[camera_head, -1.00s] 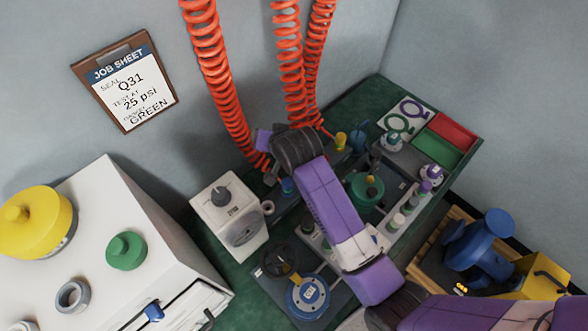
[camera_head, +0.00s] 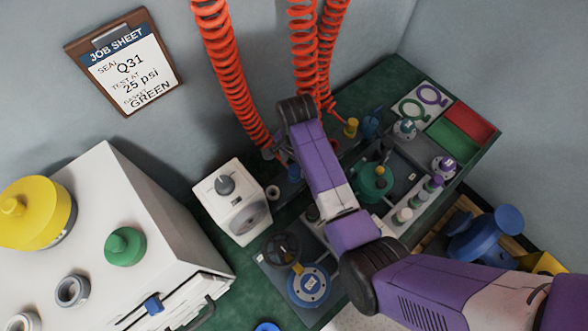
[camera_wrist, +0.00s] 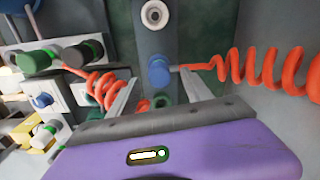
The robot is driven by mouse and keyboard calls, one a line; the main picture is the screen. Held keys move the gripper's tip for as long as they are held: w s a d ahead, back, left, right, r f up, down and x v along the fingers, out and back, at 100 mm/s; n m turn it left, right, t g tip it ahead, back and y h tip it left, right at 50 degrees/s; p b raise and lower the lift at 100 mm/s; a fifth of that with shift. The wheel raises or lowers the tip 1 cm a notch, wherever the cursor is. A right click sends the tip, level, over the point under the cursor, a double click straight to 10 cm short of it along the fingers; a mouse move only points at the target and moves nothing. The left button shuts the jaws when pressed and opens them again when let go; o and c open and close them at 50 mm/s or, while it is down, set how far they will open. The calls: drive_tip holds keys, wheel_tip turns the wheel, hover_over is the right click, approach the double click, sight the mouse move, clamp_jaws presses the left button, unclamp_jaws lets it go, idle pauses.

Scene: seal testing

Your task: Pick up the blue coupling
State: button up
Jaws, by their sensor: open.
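The blue coupling (camera_wrist: 158,72) is a short blue cylinder in the wrist view, near a grey strip, with an orange coiled hose end beside it on the right. In the head view a small blue piece (camera_head: 293,172) shows beside my arm, partly hidden. My gripper (camera_wrist: 160,92) is open, its two pale fingers spread on either side below the coupling in the wrist view. Nothing is held between them. Whether the fingers reach down to the coupling's level I cannot tell. In the head view my purple arm hides most of the gripper.
Orange coiled hoses (camera_head: 232,85) hang close to my gripper. A white box with a knob (camera_head: 232,207) stands to the left. A yellow coupling (camera_head: 351,127) and a green fixture (camera_head: 374,181) stand to the right. A second orange coil (camera_wrist: 102,90) lies left in the wrist view.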

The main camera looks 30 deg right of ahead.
sight(294, 168)
drive_tip(key=shift+f, duration=1.55)
drive_tip(key=shift+c, duration=0.2)
clamp_jaws()
drive_tip(key=shift+r, duration=0.15)
